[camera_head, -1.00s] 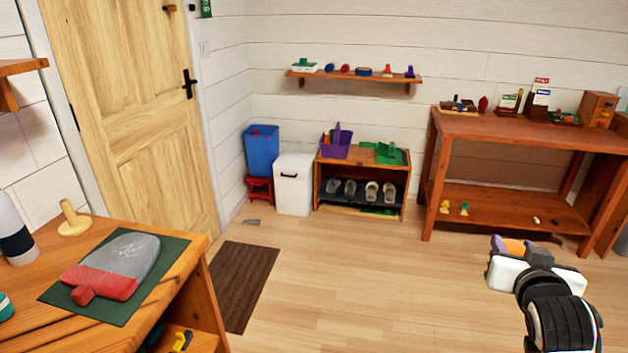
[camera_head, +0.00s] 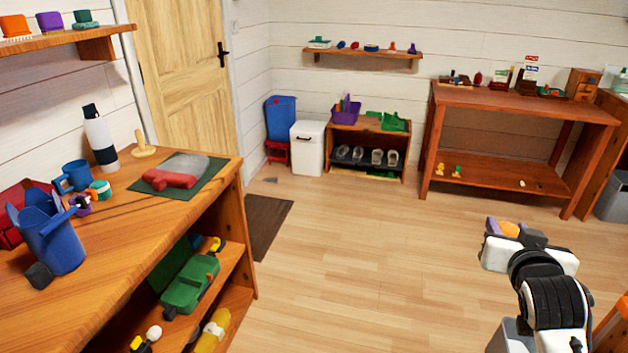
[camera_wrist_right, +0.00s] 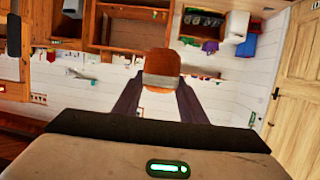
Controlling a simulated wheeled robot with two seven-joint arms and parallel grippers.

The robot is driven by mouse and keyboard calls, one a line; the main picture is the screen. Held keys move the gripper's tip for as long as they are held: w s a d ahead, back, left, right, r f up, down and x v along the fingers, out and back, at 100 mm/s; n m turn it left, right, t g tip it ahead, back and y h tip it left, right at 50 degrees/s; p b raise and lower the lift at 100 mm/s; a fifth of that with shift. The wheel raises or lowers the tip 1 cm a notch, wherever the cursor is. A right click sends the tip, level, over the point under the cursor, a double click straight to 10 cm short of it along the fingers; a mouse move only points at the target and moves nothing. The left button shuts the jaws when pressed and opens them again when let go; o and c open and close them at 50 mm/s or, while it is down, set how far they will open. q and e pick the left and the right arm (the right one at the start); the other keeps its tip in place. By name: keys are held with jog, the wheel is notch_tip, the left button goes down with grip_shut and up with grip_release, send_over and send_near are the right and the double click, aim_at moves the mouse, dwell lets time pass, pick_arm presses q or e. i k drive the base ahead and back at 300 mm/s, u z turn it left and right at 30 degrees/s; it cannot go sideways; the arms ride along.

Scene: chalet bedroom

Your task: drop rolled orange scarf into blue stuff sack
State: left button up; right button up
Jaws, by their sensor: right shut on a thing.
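The rolled orange scarf (camera_head: 508,229) is in my right gripper (camera_head: 514,236), in the right part of the head view. In the right wrist view the scarf (camera_wrist_right: 161,66) shows as an orange-brown roll between the two fingertips (camera_wrist_right: 160,84), which are shut on it. A blue open-topped holder with raised flaps, which looks like the stuff sack (camera_head: 55,240), stands upright on the wooden table at the far left. The right gripper is well apart from it, over open floor. The sack's inside is hidden. My left gripper is not in view.
The wooden table (camera_head: 120,245) also bears a blue mug (camera_head: 75,177), a bottle (camera_head: 99,140), a red item (camera_head: 14,215) and a green mat (camera_head: 205,182). A small dark block (camera_head: 39,275) lies by the sack. The middle floor is clear.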

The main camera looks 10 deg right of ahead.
aim_at(68, 265)
jog(key=u, duration=1.75)
